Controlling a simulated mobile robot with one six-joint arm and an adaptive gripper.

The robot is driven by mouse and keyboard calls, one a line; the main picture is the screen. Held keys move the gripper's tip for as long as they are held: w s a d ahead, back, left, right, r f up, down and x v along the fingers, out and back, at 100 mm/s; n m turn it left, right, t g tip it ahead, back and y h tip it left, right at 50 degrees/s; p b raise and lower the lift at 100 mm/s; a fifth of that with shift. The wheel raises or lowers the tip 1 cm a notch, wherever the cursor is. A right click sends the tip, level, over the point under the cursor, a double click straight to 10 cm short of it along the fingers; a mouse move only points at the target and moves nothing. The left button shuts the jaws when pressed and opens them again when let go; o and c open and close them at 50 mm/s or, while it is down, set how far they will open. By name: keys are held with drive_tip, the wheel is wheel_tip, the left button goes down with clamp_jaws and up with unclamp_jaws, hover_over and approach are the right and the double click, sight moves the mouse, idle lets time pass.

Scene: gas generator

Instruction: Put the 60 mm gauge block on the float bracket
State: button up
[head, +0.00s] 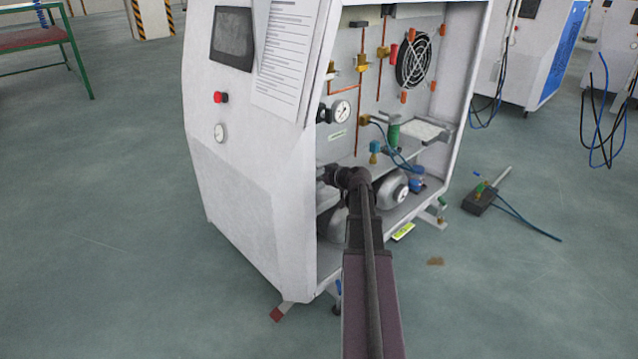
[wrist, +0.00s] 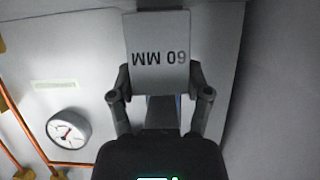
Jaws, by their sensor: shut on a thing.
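The gauge block (wrist: 157,30) is a light grey plate at the top of the wrist view. Its dark "60 MM" marking reads upside down. My gripper (wrist: 160,86) is shut on its lower part, with one dark finger at each side. In the head view my arm reaches into the open cabinet (head: 250,190), and its dark end lies low behind the cabinet's left front panel edge. The block cannot be made out there. I cannot tell which part is the float bracket.
A pressure gauge (wrist: 68,128) and copper pipes (wrist: 22,125) are at left in the wrist view. In the head view, a fan (head: 413,60), a green part (head: 393,133) and rounded grey tanks (head: 392,192) crowd the cabinet. A dark box (head: 480,199) with a cable lies on the floor.

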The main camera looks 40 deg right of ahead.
drive_tip(key=shift+f, duration=0.5)
drive_tip(key=shift+f+b, duration=0.15)
drive_tip(key=shift+b, duration=0.25)
drive_tip(key=o, duration=1.3)
drive_tip(key=shift+r, duration=0.25)
drive_tip(key=shift+s+r+p, duration=0.1)
drive_tip(key=shift+s+p, duration=0.2)
drive_tip(key=shift+p, duration=0.05)
drive_tip(key=p+v, duration=0.4)
drive_tip(key=v, duration=0.7)
drive_tip(key=shift+s, duration=0.2)
drive_tip(key=shift+r, duration=0.1)
